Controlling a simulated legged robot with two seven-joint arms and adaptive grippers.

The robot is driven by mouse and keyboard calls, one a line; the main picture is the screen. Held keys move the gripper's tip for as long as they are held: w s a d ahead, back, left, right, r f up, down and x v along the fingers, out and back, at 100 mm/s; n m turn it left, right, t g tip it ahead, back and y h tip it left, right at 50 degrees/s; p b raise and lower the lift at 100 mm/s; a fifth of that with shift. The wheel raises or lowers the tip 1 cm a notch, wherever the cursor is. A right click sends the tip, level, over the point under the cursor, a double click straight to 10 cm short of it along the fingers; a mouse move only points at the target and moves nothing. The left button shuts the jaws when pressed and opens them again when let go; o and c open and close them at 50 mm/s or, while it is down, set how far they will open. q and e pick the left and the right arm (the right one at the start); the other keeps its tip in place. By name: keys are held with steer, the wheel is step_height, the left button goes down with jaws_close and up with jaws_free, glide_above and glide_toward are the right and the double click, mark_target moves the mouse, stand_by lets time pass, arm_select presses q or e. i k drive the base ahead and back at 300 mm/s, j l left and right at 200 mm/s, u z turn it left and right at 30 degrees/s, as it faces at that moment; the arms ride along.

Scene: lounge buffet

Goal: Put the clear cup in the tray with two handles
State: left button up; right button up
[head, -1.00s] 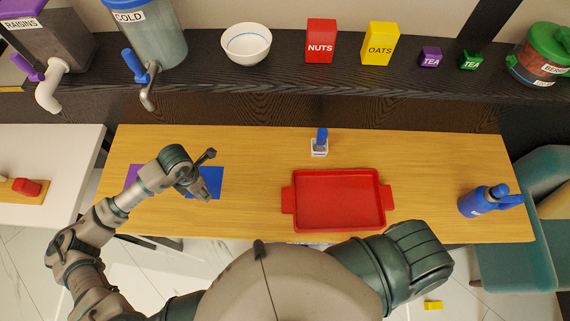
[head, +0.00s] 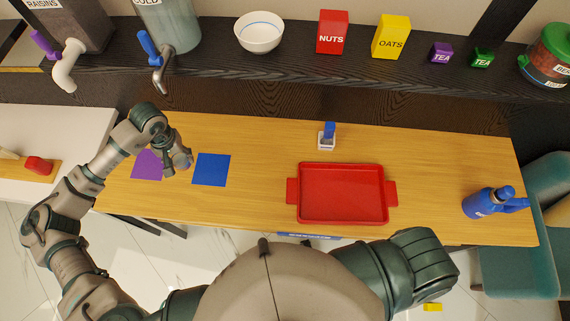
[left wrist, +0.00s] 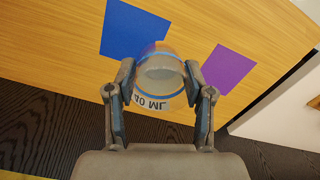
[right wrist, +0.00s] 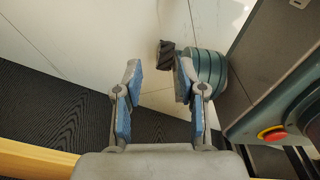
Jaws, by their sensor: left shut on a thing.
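The clear cup (left wrist: 160,75) shows in the left wrist view, with a blue band and a white label on its side. My left gripper (left wrist: 160,92) is shut on it, one finger on each side. In the head view my left gripper (head: 180,164) is over the table's left part, between the purple and blue mats, and largely hides the cup. The red tray with two handles (head: 342,217) lies empty at the table's middle, well to the right of the left gripper. My right gripper (right wrist: 157,75) is open and empty, low near the floor.
A purple mat (head: 147,166) and a blue mat (head: 211,170) lie on the wooden table. A small white holder with a blue top (head: 327,138) stands behind the tray. The table between blue mat and tray is clear.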

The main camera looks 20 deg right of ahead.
mark_target(341, 195)
steer(key=k+z, duration=0.15)
steer(key=z, duration=0.25)
steer(key=k+z, duration=0.2)
steer(key=z, duration=1.7)
